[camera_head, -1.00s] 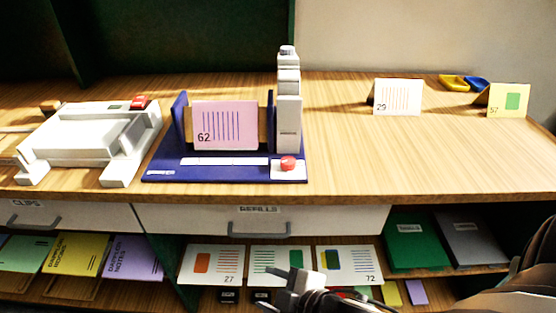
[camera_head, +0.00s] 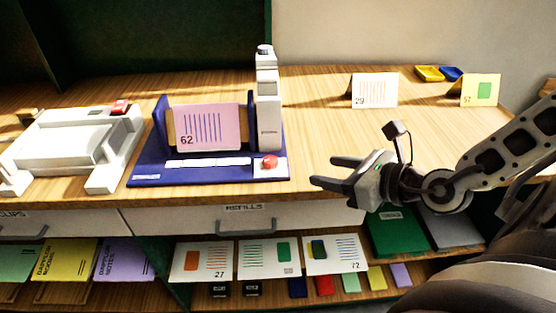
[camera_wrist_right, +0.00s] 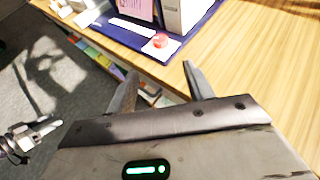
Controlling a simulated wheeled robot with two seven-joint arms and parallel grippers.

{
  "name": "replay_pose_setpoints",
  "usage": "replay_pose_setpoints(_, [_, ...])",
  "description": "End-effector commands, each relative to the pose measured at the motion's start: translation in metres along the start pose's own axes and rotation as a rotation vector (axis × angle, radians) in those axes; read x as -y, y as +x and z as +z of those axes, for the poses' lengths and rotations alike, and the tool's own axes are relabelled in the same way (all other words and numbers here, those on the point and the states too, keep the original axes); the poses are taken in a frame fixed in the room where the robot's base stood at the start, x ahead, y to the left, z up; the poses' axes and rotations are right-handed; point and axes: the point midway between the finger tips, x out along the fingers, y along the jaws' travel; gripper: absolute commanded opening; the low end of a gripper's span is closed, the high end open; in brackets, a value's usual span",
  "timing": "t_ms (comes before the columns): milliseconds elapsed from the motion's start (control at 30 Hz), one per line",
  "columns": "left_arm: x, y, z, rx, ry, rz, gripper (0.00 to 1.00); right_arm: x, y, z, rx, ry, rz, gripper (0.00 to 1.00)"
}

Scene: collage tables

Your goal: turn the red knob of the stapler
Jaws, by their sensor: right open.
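The stapler stands on the wooden table, with a blue base (camera_head: 215,176) and a tall white column (camera_head: 267,100). Its red knob (camera_head: 269,161) sits on a white pad at the base's front right corner. The knob also shows near the top of the right wrist view (camera_wrist_right: 159,41). A pink card marked 62 (camera_head: 208,128) stands in the stapler. My right gripper (camera_head: 325,172) is open and empty, to the right of the knob and apart from it, near the table's front edge. In the wrist view a gripper-like part (camera_wrist_right: 30,135) at the left may be my left gripper; its jaws are unclear.
A white machine with a red button (camera_head: 121,107) stands left of the stapler. Cards marked 29 (camera_head: 375,90) and 57 (camera_head: 481,90) stand at the back right, by yellow and blue trays. Drawers and a shelf of cards lie below. The tabletop right of the stapler is clear.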

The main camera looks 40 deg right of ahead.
Motion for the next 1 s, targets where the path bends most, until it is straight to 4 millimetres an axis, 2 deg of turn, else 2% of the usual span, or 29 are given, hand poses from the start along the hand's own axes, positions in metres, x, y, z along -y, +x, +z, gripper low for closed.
replay_pose_setpoints(200, [0.0, 0.0, 0.0, 0.0, -0.002, 0.0, 0.57, -0.001, 0.042, 0.0, 0.005, 0.013, 0.002, 0.52])
replay_pose_setpoints(700, [0.001, -0.011, -0.01, 0.005, -0.002, -0.006, 0.57, -0.001, 0.12, 0.003, 0.004, 0.015, 0.001, 0.52])
replay_pose_setpoints(833, [0.002, -0.012, -0.005, 0.02, -0.002, -0.01, 0.57, 0.0, 0.136, 0.002, 0.002, 0.012, 0.0, 0.52])
replay_pose_setpoints(1000, [0.004, -0.012, -0.006, 0.018, -0.003, -0.014, 0.57, 0.0, 0.146, 0.0, 0.0, 0.008, 0.0, 0.52])
